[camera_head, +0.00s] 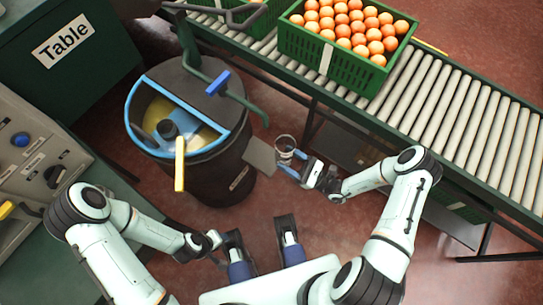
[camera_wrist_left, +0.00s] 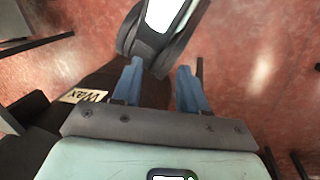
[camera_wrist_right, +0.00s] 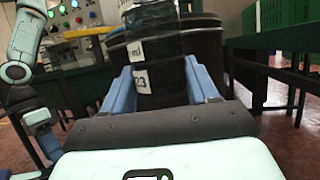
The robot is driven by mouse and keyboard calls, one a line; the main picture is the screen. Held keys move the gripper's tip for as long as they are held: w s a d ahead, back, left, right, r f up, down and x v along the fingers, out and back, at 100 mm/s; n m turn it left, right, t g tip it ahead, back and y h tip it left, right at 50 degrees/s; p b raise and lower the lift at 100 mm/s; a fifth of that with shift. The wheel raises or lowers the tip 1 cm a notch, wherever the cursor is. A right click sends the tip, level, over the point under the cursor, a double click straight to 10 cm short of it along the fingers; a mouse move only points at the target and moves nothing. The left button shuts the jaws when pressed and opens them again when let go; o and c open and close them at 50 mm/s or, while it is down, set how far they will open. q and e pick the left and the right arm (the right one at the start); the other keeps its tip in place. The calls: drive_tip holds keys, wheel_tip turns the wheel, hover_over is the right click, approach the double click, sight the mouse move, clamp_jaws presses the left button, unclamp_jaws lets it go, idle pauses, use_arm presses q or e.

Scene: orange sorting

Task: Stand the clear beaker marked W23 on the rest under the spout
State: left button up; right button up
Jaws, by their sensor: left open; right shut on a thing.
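The clear beaker (camera_head: 284,146) is held in my right gripper (camera_head: 287,164), to the right of the grey rest plate (camera_head: 258,157). In the right wrist view the beaker (camera_wrist_right: 155,45) stands between the two blue fingers, with white labels reading "ml" and "23"; the rest of its mark is hidden. The rest plate sticks out from the dark tank's side, below the end of the green spout pipe (camera_head: 258,110). A gap between beaker and plate shows. My left gripper (camera_head: 215,240) is low in front of the tank; its fingers (camera_wrist_left: 159,85) are apart and empty.
The round dark tank (camera_head: 215,178) has a blue-rimmed, part-open lid, a yellow-handled tool and a blue valve lever (camera_head: 217,83). A roller conveyor (camera_head: 440,100) with a green crate (camera_head: 330,62) of oranges runs behind right. A control panel (camera_head: 30,150) stands left.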

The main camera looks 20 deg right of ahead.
hover_over(272, 161)
drive_tip(key=shift+s+f+b, duration=0.15)
drive_tip(key=shift+f+b, duration=0.45)
wheel_tip(272, 161, down, 6)
drive_tip(key=shift+r+b, duration=0.15)
drive_tip(key=shift+b, duration=0.9)
use_arm(q)
drive_tip(key=w+a+f+t, duration=0.1)
drive_tip(key=w+a+f, duration=0.2)
drive_tip(key=w+f, duration=0.1)
drive_tip(key=shift+w+f+t+y, duration=0.15)
drive_tip(key=shift+w+t+y, duration=0.25)
drive_tip(key=shift+w, duration=0.5)
drive_tip(key=shift+f, duration=0.1)
drive_tip(key=shift+w+a+f+n+b, duration=0.25)
drive_tip(key=shift+w+f+n+b, duration=0.05)
drive_tip(key=shift+w+b, duration=0.25)
use_arm(e)
drive_tip(key=shift+f, duration=0.65)
use_arm(q)
drive_tip(key=shift+w+t, duration=0.1)
drive_tip(key=shift+t, duration=0.2)
use_arm(e)
drive_tip(key=shift+f, duration=0.1)
